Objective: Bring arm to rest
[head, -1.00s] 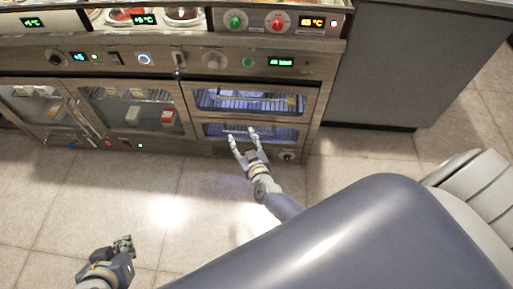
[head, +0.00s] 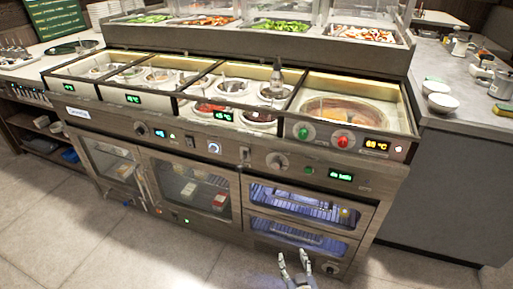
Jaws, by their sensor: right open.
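My right gripper (head: 294,256) is at the bottom edge of the head view. Its fingers point up the picture and are spread apart, with nothing between them. It shows in front of the unit's lower front, just under the lower glass-fronted drawer (head: 298,236) and left of a small knob (head: 330,268). I cannot tell whether it touches the unit. The rest of the right arm is cut off by the picture's edge. My left gripper is out of view.
The steel serving counter (head: 215,157) spans the middle, with sauce wells (head: 343,111) on top and glass doors (head: 193,184) below. A side counter with white bowls (head: 441,103) stands at the right. Bare floor (head: 75,240) shows at lower left.

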